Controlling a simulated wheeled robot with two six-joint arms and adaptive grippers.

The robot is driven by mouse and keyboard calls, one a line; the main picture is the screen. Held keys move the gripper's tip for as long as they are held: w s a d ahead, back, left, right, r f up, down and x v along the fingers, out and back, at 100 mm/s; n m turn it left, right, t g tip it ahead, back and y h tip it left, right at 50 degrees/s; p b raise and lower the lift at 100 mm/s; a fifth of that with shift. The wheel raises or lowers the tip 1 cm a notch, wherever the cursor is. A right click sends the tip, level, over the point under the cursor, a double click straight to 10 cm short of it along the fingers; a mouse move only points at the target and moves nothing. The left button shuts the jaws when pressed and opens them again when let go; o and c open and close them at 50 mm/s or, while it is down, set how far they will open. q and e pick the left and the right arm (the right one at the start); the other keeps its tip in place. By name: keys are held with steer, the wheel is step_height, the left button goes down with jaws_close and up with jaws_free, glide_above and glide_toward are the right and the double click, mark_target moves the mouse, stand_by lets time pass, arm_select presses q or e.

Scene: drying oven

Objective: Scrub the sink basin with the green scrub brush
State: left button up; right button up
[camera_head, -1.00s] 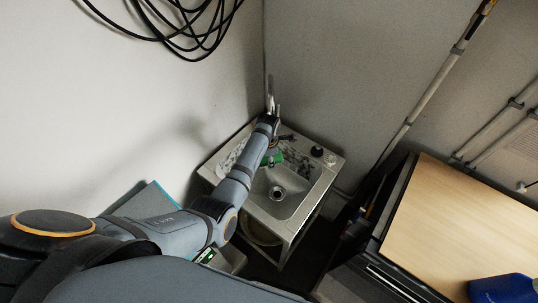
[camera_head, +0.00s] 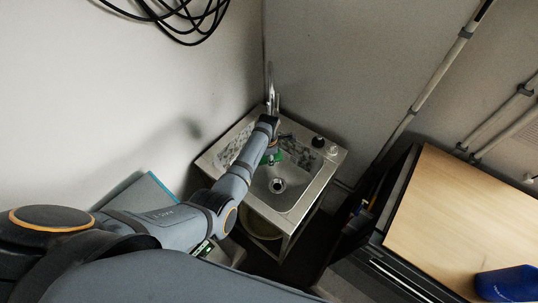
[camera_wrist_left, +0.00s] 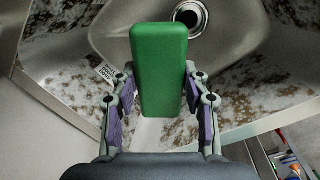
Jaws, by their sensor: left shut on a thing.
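The green scrub brush (camera_wrist_left: 159,68) is held between the two fingers of my left gripper (camera_wrist_left: 160,100) in the left wrist view. In the head view the brush (camera_head: 275,158) shows as a green patch at the end of my left arm, over the left side of the sink basin (camera_head: 292,193). The basin also shows in the left wrist view (camera_wrist_left: 235,38), with its round drain (camera_wrist_left: 190,17) just beyond the brush. The brush's underside is hidden, so I cannot tell if it touches the basin. My right gripper is not in view.
The sink's rim is stained dark in patches. A dark knob (camera_head: 318,142) stands on its back right corner. A wooden-topped cabinet (camera_head: 470,215) with a blue container (camera_head: 506,284) is to the right. Walls close in behind and left of the sink; black cable (camera_head: 190,15) hangs above.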

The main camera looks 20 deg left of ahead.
arm_select(q)
step_height(320, 180, down, 15)
steer(key=b, duration=1.1)
steer(key=shift+r, duration=0.2)
steer(key=shift+f+b, duration=0.6)
steer(key=shift+f, duration=0.05)
stand_by(0.6)
